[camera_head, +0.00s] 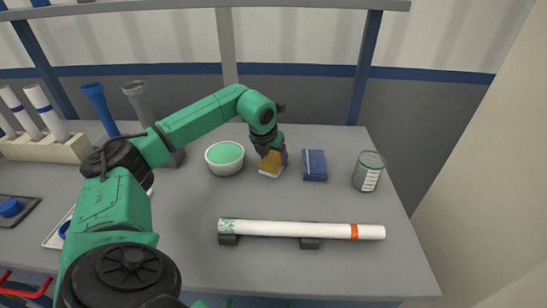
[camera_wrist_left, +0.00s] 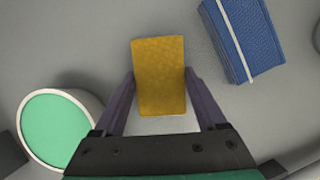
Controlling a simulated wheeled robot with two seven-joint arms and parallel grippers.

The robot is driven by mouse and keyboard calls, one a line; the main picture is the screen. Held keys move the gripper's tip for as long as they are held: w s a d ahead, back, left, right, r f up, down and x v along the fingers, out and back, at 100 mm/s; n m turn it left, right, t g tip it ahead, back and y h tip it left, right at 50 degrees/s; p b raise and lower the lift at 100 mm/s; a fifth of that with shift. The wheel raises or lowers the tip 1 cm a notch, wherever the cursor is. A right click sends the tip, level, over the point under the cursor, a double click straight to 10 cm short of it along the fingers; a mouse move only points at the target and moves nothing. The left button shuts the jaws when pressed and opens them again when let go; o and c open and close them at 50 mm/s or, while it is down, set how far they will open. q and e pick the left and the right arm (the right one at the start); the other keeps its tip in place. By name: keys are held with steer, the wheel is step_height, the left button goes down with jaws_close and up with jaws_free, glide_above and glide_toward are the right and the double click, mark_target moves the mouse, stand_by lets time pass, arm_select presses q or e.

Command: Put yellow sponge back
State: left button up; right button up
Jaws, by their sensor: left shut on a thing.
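The yellow sponge (camera_head: 270,160) is between the fingers of my left gripper (camera_head: 272,154), near the back middle of the table. In the left wrist view the sponge (camera_wrist_left: 159,65) has a dark finger against each long side, and the left gripper (camera_wrist_left: 160,80) is shut on it. A pale patch (camera_head: 269,173) shows at the sponge's lower edge. I cannot tell whether it is a pad or whether the sponge touches the table. My right gripper is not in view.
A white bowl (camera_head: 211,163) with green contents stands left of the sponge. A blue block (camera_head: 314,166) lies to its right, then a glass beaker (camera_head: 367,176). A white pipe (camera_head: 290,228) rests on dark supports (camera_head: 310,243) in front. A tube rack (camera_head: 50,150) stands at far left.

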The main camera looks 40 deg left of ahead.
arm_select(q)
steer(key=o, duration=1.2)
steer(key=shift+o, duration=0.2)
steer(key=v, duration=1.2)
